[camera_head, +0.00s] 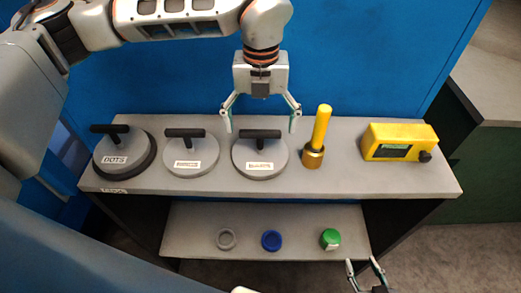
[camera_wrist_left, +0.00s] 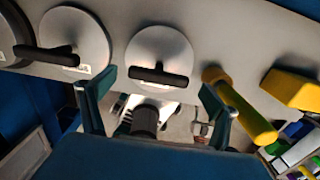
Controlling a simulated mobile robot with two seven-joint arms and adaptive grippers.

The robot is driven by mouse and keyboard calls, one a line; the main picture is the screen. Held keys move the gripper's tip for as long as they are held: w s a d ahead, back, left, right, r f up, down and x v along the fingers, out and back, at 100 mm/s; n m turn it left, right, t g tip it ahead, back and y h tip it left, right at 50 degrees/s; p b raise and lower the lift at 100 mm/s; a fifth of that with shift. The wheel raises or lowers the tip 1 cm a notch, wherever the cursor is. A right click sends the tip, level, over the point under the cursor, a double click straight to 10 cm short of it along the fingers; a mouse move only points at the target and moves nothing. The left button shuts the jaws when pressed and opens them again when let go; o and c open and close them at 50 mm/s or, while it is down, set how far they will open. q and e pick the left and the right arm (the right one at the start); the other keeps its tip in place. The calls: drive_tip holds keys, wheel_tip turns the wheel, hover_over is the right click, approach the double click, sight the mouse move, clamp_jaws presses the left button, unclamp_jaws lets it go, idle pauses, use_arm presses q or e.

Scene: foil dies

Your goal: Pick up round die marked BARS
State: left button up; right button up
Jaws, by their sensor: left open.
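Three round grey dies with black T-handles stand in a row on the grey upper shelf. The left die (camera_head: 117,165) is labelled DOTS and sits on a dark base. The middle die (camera_head: 190,167) and the right die (camera_head: 262,171) have small labels I cannot read, so I cannot tell which says BARS. My left gripper (camera_head: 261,121) is open above the right die, its fingers on either side of the handle and apart from it. In the left wrist view the right die (camera_wrist_left: 163,45) and its handle lie ahead, between the open fingertips (camera_wrist_left: 158,86). My right gripper (camera_head: 364,270) is open and empty at the bottom edge.
A yellow-handled brass tool (camera_head: 314,157) stands just right of the right die. A yellow device (camera_head: 398,142) is farther right. The lower shelf (camera_head: 190,218) holds a grey ring (camera_head: 226,238), a blue disc (camera_head: 271,240) and a green-topped piece (camera_head: 330,238).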

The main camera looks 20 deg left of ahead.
sight(261, 131)
use_arm(q)
drive_tip(key=shift+a+f, duration=0.1)
drive_tip(key=shift+f, duration=1.65)
drive_tip(key=c, duration=1.8)
drive_tip(key=shift+r, duration=0.1)
drive_tip(key=c, duration=0.4)
drive_tip(key=shift+r, duration=0.1)
